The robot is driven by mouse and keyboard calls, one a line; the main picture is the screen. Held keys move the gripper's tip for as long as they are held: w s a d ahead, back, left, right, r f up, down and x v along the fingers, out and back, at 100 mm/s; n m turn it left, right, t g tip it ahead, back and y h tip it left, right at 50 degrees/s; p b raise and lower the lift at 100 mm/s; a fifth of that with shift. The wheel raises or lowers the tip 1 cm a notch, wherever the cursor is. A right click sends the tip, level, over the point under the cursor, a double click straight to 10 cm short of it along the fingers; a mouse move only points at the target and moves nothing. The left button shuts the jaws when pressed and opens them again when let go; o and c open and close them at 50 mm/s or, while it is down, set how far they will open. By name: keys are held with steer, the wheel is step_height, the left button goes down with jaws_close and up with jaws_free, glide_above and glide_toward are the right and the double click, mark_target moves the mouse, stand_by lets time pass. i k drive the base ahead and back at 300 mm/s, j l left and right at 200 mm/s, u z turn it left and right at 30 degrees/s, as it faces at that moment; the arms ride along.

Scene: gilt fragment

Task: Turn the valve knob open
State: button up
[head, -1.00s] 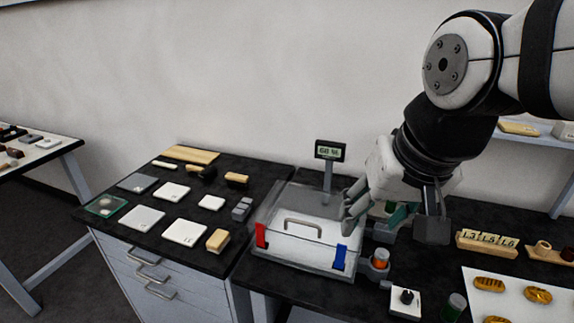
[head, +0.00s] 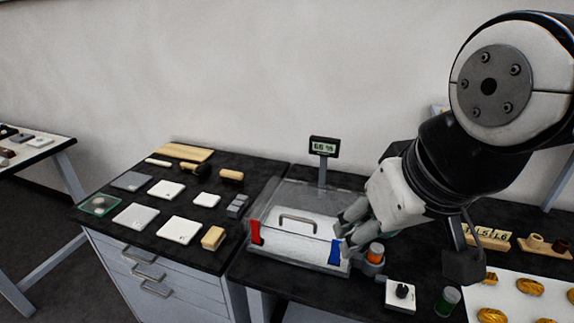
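A black knob (head: 402,291) sits on a small white square plate on the dark bench, right of the clear case (head: 290,263). A round orange part (head: 376,250) on a grey fitting is at the case's right side; I cannot tell which of the two is the valve knob. My gripper (head: 343,231) is at the case's right end, close to the blue latch (head: 335,251) and left of the orange part. Its two grey fingers are apart, with nothing seen between them. Whether they touch the case is unclear.
The case has a handle (head: 297,219) and a red latch (head: 255,231). A small display (head: 324,146) stands behind it. A green-filled jar (head: 447,301) stands right of the black knob. Flat plates and blocks lie on the left bench (head: 150,257).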

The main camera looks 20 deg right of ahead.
mark_target(402, 291)
steer(key=i+l+z, duration=0.15)
steer(key=z, duration=0.5)
steer(key=k, duration=0.2)
steer(key=k+l+u, duration=0.1)
steer(key=k, duration=0.2)
